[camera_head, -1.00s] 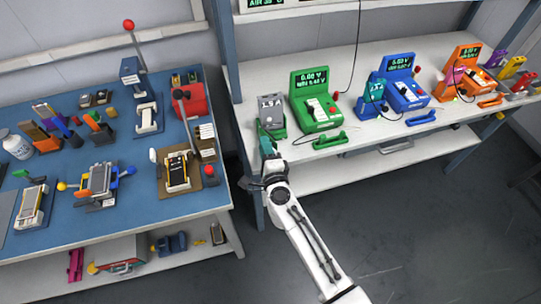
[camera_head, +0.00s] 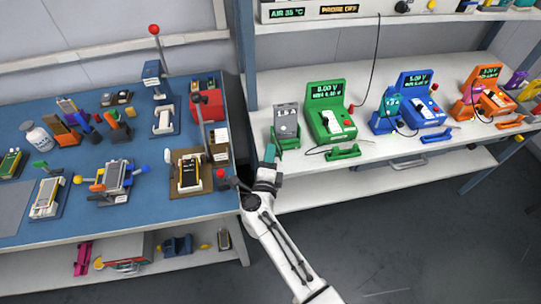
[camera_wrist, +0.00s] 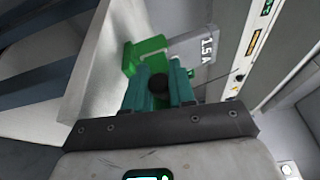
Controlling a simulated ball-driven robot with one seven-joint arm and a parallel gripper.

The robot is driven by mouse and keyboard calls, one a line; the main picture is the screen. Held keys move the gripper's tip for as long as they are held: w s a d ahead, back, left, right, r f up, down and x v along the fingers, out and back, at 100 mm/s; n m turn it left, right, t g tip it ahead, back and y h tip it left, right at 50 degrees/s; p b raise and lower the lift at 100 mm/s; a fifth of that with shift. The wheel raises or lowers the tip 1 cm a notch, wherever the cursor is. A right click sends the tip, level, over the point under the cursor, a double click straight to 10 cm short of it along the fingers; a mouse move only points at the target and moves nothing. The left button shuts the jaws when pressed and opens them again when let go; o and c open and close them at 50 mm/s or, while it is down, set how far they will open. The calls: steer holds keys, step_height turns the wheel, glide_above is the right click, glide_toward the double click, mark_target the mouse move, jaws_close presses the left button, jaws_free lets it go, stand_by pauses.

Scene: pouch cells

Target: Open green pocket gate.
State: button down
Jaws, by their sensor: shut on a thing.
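The green pocket (camera_head: 290,143) stands near the left end of the white bench. A grey block (camera_head: 286,119) stands upright in it, and in the wrist view this block (camera_wrist: 190,46) is marked 1.5 A. My gripper (camera_head: 270,152) is just in front and left of the pocket, at the bench edge. In the wrist view, the teal fingers of my gripper (camera_wrist: 159,86) are shut on a dark round knob (camera_wrist: 158,83), directly in front of the green pocket part (camera_wrist: 143,55). The fingers hide the link between knob and gate, so I cannot tell how far the gate stands open.
A green meter (camera_head: 326,112) and a green handle (camera_head: 343,153) are right of the pocket. Blue (camera_head: 418,105) and orange (camera_head: 487,95) stations stand farther right. The blue table (camera_head: 150,222) with several fixtures is close on the left. The floor in front is clear.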

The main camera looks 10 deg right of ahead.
steer(key=c, duration=1)
jaws_free()
steer(key=v, duration=1.1)
steer(key=shift+f+p, duration=0.15)
steer(key=shift+p, duration=0.2)
steer(key=shift+w, duration=0.1)
